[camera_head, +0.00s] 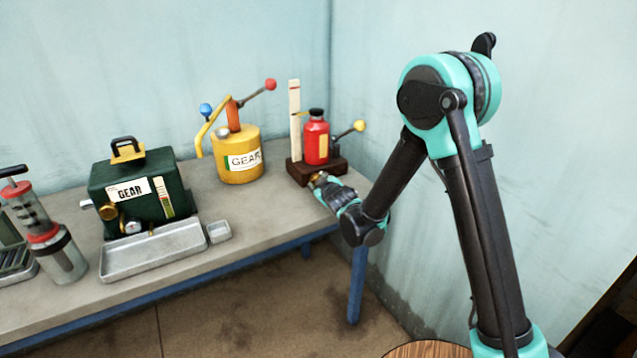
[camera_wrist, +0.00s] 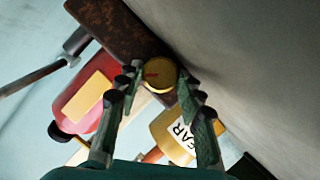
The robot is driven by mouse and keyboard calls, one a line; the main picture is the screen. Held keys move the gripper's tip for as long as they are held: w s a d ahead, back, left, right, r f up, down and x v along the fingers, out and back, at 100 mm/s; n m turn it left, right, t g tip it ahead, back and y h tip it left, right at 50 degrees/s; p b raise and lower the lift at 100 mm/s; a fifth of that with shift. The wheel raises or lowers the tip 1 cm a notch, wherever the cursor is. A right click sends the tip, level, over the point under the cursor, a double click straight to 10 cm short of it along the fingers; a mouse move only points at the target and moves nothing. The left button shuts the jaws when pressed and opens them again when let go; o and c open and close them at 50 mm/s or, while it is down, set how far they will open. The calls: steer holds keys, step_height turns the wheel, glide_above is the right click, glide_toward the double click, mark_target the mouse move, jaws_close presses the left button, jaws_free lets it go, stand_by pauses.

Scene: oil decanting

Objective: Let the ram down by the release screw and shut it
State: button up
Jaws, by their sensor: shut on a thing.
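The red jack (camera_head: 316,143), with a black cap and a yellow label, stands upright on a dark brown base (camera_head: 298,172) at the bench's back right corner. It also shows in the wrist view (camera_wrist: 82,102) beside the base (camera_wrist: 120,32). The round brass release screw knob (camera_wrist: 158,74) is at the edge of the base. My gripper (camera_head: 320,183) is at the front of the base. In the wrist view its fingers (camera_wrist: 159,80) are shut on the knob, one on each side. The ram itself cannot be made out under the cap.
Left are a yellow GEAR can (camera_head: 238,171), a green GEAR box (camera_head: 165,180), a metal tray (camera_head: 153,252) and a small dish (camera_head: 219,232). A wall closes off the right.

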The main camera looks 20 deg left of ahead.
steer(key=o, duration=1.2)
steer(key=shift+c, duration=0.2)
steer(key=m+g, duration=0.1)
steer(key=m, duration=0.1)
steer(key=m+g+y, duration=0.1)
steer(key=shift+w+d+m, duration=0.2)
steer(key=shift+m, duration=0.2)
steer(key=m+g+y, duration=0.1)
steer(key=m+y, duration=0.1)
steer(key=m, duration=0.1)
steer(key=shift+w+d+g, duration=0.1)
steer(key=shift+w+g, duration=0.1)
steer(key=shift+g, duration=0.2)
steer(key=v, duration=1.8)
steer(key=s+d+f+m+h, duration=0.1)
steer(key=s+d+f+h, duration=0.1)
steer(key=d, duration=0.6)
steer(key=s+d+f+m+g+h, duration=0.1)
steer(key=s+d+f+m+h, duration=0.1)
steer(key=d, duration=0.7)
steer(key=shift+s+d+h, duration=0.3)
steer(key=shift+s+h, duration=0.3)
steer(key=shift+s, duration=0.15)
